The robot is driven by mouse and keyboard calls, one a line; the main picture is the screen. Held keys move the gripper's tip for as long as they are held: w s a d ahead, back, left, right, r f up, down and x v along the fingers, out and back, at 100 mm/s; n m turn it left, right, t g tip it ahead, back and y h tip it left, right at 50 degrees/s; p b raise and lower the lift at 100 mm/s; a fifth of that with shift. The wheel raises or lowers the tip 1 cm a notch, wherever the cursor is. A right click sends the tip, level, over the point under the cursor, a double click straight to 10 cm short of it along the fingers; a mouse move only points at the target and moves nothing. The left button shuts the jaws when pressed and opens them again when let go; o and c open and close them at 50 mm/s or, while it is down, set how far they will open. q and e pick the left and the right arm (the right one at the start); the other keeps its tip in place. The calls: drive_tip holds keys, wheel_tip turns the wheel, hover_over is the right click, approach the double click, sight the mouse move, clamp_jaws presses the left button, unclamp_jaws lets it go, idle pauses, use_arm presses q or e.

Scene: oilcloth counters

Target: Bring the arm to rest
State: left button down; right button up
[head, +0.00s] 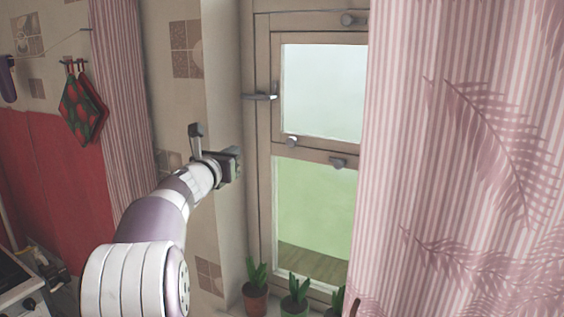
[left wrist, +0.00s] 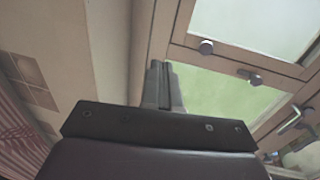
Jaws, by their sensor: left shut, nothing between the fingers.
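My left arm (head: 165,225) reaches up from the bottom left of the head view toward the window. My left gripper (head: 236,163) is at its end, beside the tiled wall and just left of the window frame. In the left wrist view the fingers of the gripper (left wrist: 161,85) are together with nothing between them. They point toward the wooden window frame. I cannot tell from these views how far the fingers are from the frame. My right gripper is not in view.
A pink striped curtain (head: 450,150) fills the right. Pot holders (head: 82,108) hang at left above a stove (head: 20,285).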

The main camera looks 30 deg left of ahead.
use_arm(q)
drive_tip(key=s+f+n+g+y, duration=0.1)
drive_tip(key=s+f+n+g, duration=0.3)
drive_tip(key=f+n, duration=0.7)
drive_tip(key=s+f+n+g+y, duration=0.2)
drive_tip(key=s+f+n+g, duration=0.15)
drive_tip(key=f+n, duration=0.7)
drive_tip(key=s+d+f+n+g+h, duration=0.2)
drive_tip(key=s+d+f+n+g, duration=0.1)
drive_tip(key=s+d, duration=0.4)
drive_tip(key=s+d+f+n+g+h+b, duration=0.1)
drive_tip(key=s+d+f+n, duration=0.4)
drive_tip(key=d, duration=0.5)
drive_tip(key=s+d+f+n+g+h, duration=0.2)
drive_tip(key=s+d+f+n+g, duration=0.2)
drive_tip(key=s+d+f, duration=0.3)
drive_tip(key=shift+s+d+f+g+h, duration=0.15)
drive_tip(key=shift+s+d+g+h, duration=0.3)
drive_tip(key=shift+s+d, duration=0.75)
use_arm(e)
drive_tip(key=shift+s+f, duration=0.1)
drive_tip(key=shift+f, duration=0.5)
